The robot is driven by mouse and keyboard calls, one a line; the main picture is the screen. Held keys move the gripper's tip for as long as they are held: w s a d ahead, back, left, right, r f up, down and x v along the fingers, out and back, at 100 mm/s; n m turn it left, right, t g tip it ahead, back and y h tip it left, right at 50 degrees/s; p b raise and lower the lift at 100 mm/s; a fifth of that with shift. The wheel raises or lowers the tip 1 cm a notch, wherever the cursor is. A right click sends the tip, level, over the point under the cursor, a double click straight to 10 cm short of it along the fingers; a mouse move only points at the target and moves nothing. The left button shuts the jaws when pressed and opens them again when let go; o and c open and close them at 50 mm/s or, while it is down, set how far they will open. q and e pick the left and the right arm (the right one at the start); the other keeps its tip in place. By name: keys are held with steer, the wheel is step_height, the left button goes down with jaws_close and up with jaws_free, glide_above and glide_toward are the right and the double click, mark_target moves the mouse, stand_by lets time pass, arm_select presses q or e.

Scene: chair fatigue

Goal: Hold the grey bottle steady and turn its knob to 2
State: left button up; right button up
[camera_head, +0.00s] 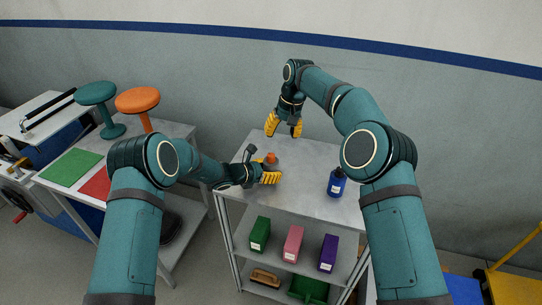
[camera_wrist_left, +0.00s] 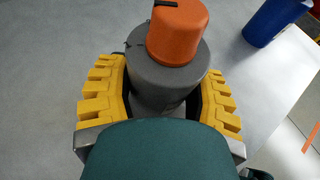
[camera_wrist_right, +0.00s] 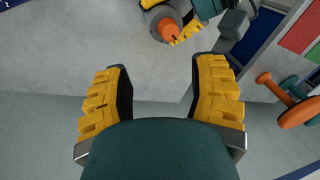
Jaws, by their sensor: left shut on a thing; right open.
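The grey bottle (camera_wrist_left: 165,82) stands upright on the shelf's top, with an orange knob (camera_wrist_left: 178,32) on it. A short dark mark shows on the knob's top; I cannot read any numbers. In the head view the knob (camera_head: 271,158) shows just above my left gripper (camera_head: 270,177). My left gripper is shut on the bottle's body, one yellow finger on each side. My right gripper (camera_head: 284,125) is open and empty, above the far part of the top, away from the knob. In the right wrist view the knob (camera_wrist_right: 168,29) lies beyond the open fingers.
A blue bottle (camera_head: 336,183) stands to the right on the grey shelf top (camera_head: 305,165). Green (camera_head: 260,234), pink (camera_head: 293,243) and purple (camera_head: 328,253) boxes stand on the shelf below. Two stools, teal (camera_head: 95,93) and orange (camera_head: 138,100), are on the left table. The top's far right is clear.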

mark_target(272, 155)
steer(key=a+f+n, duration=0.1)
steer(key=f+n, duration=0.2)
steer(key=n, duration=0.1)
steer(key=a+f+n+y, duration=0.1)
steer(key=f+n, duration=0.2)
steer(key=n, duration=0.1)
steer(key=a+f+n+t, duration=0.1)
steer(key=f+n, duration=0.2)
steer(key=n, duration=0.1)
steer(key=shift+s+a+f+n+y, duration=0.2)
steer(key=shift+s+a+n+y, duration=0.1)
steer(key=shift+y, duration=0.1)
steer(key=shift+d, duration=0.1)
jaws_close()
stand_by(0.3)
